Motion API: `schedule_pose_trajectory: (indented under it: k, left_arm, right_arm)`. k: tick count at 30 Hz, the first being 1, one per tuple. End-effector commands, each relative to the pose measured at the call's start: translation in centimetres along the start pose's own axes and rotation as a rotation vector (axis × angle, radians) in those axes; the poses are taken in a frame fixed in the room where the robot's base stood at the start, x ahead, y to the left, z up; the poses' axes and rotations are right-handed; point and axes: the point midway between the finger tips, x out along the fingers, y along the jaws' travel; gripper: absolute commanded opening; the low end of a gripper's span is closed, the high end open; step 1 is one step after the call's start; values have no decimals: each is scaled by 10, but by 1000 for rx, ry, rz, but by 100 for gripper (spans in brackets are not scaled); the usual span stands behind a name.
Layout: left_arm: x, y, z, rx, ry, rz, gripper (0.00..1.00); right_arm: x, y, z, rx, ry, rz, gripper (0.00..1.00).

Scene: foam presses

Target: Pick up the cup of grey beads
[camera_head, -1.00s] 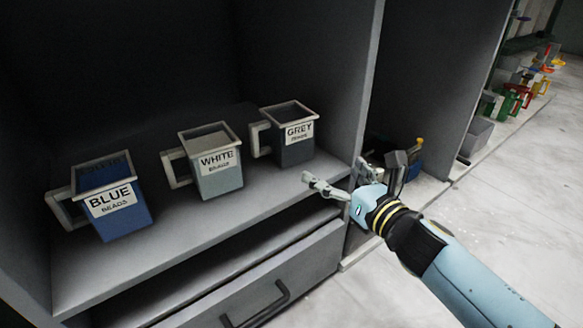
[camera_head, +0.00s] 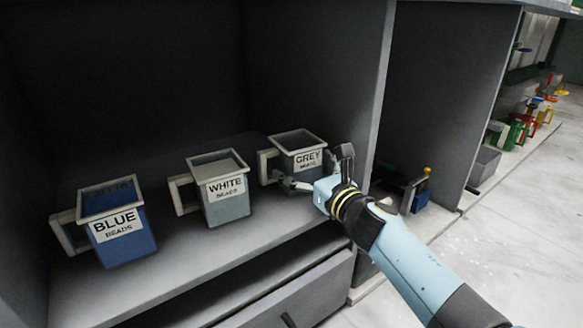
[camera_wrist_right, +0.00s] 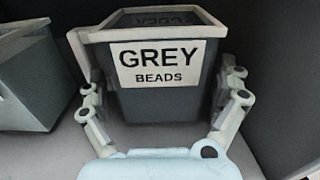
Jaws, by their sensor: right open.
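The cup of grey beads (camera_head: 297,153) is a dark grey square cup with a light rim, a handle on its left and a "GREY BEADS" label. It stands upright on the shelf at the right of the row. My right gripper (camera_head: 316,172) is open in front of it, its fingers on either side of the cup. In the right wrist view the cup (camera_wrist_right: 160,75) fills the middle, with the open fingers (camera_wrist_right: 163,105) to its left and right. I cannot tell whether they touch it. My left gripper is not in view.
A white beads cup (camera_head: 226,205) and a blue beads cup (camera_head: 122,238) stand to the left on the same shelf (camera_head: 190,262). The cabinet's side wall (camera_head: 362,90) rises close to the right of the grey cup. A drawer is below the shelf.

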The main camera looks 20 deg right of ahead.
Motion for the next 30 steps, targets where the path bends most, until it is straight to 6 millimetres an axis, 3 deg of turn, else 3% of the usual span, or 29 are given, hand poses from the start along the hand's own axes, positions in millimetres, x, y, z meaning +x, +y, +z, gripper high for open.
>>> schedule_pose_trajectory:
  k: [5, 16, 30]
  left_arm:
    - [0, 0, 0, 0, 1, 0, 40]
    - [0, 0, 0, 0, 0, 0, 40]
    - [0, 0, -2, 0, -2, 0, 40]
  right_arm:
    - [0, 0, 0, 1, -1, 0, 100]
    - [0, 0, 0, 1, 0, 0, 55]
    - [0, 0, 2, 1, -1, 0, 53]
